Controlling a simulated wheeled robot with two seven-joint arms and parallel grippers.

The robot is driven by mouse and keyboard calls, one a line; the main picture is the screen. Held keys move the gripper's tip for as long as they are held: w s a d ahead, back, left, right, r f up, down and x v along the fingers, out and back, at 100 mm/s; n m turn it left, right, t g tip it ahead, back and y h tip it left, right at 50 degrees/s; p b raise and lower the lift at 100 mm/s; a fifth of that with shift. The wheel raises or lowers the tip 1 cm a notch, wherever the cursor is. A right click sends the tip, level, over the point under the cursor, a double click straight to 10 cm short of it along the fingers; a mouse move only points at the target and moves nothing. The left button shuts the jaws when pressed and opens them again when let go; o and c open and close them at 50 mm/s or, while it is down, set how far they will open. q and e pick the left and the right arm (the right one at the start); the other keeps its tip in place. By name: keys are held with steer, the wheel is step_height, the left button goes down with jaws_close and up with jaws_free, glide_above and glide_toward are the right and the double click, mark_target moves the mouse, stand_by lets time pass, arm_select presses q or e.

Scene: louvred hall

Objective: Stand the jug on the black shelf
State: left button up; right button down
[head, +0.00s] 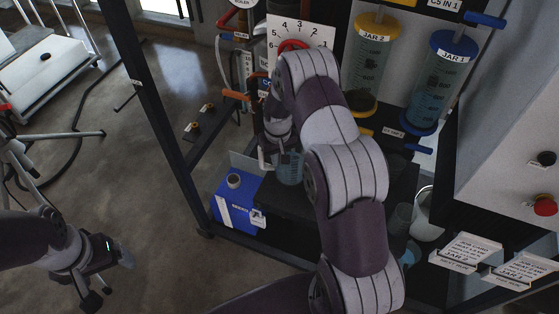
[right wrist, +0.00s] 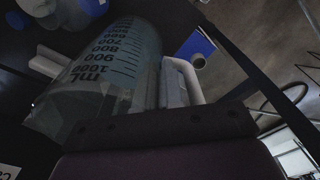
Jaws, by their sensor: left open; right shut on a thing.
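The jug (head: 289,170) is a clear graduated vessel with a bluish tint, above or at the back part of the black shelf (head: 285,207). I cannot tell whether its base touches the shelf. In the right wrist view the jug (right wrist: 112,75) shows dark mL markings and a pale handle (right wrist: 188,78). My right gripper (head: 273,152) is shut on the jug, seemingly at the handle; my own arm partly hides it in the head view. My left gripper (head: 106,278) is open and empty, low at the left, over the floor and far from the jug.
A blue box (head: 232,203) stands left of the shelf. Jar 2 (head: 369,65) and jar 1 (head: 440,85) hang at the upper right. A white bucket (head: 426,216) is right of my arm. A black frame post (head: 150,100) stands left of the shelf.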

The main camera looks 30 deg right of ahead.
steer(key=shift+w+d+f, duration=0.4)
steer(key=shift+w, duration=0.15)
steer(key=shift+w+d+f, duration=0.35)
steer(key=shift+w, duration=0.15)
step_height(320, 180, down, 4)
steer(key=shift+r+p, duration=0.25)
steer(key=shift+p, duration=0.1)
steer(key=shift+w+f, duration=0.1)
steer(key=shift+f, duration=0.2)
steer(key=shift+f, duration=0.1)
steer(key=c, duration=1.7)
jaws_free()
steer(key=shift+f, duration=0.1)
steer(key=o, duration=0.4)
steer(key=shift+o, duration=0.2)
